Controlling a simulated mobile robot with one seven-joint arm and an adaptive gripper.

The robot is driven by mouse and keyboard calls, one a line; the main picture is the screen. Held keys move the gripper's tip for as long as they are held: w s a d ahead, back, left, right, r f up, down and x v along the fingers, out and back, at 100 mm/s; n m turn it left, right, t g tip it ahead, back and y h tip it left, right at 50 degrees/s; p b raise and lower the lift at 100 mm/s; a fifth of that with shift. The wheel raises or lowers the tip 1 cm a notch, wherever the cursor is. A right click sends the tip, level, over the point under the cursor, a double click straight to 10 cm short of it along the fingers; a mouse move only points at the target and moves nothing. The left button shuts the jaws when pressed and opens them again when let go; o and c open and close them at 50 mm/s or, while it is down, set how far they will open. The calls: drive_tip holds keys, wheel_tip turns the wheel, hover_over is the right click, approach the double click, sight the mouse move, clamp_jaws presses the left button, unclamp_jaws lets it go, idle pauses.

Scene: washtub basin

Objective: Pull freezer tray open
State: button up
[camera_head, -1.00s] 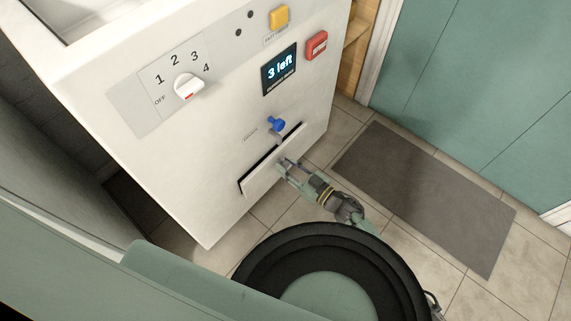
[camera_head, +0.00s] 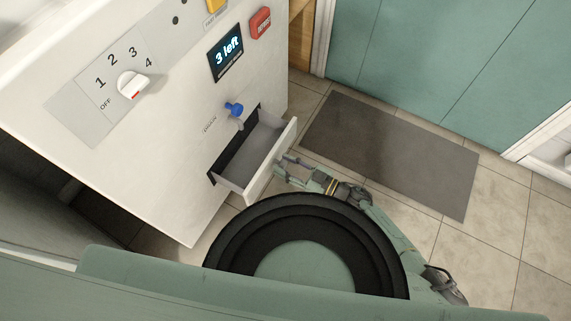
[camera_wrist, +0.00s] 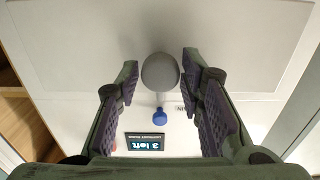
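The freezer tray (camera_head: 243,160) is a white drawer low in the front of the white appliance. It stands well out of its slot, and its inside looks empty. My gripper (camera_head: 281,171) is at the tray's front panel (camera_head: 272,160). The exact contact at the fingertips is hard to see.
Above the tray are a blue tap-like knob (camera_head: 234,109), a "3 left" display (camera_head: 226,52), a red button (camera_head: 261,22) and a dial (camera_head: 132,85). A grey mat (camera_head: 388,150) lies on the tiled floor to the right, before green doors (camera_head: 430,60).

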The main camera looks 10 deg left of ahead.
drive_tip(key=shift+o, duration=1)
drive_tip(key=v, duration=1.2)
drive_tip(key=shift+r, duration=0.1)
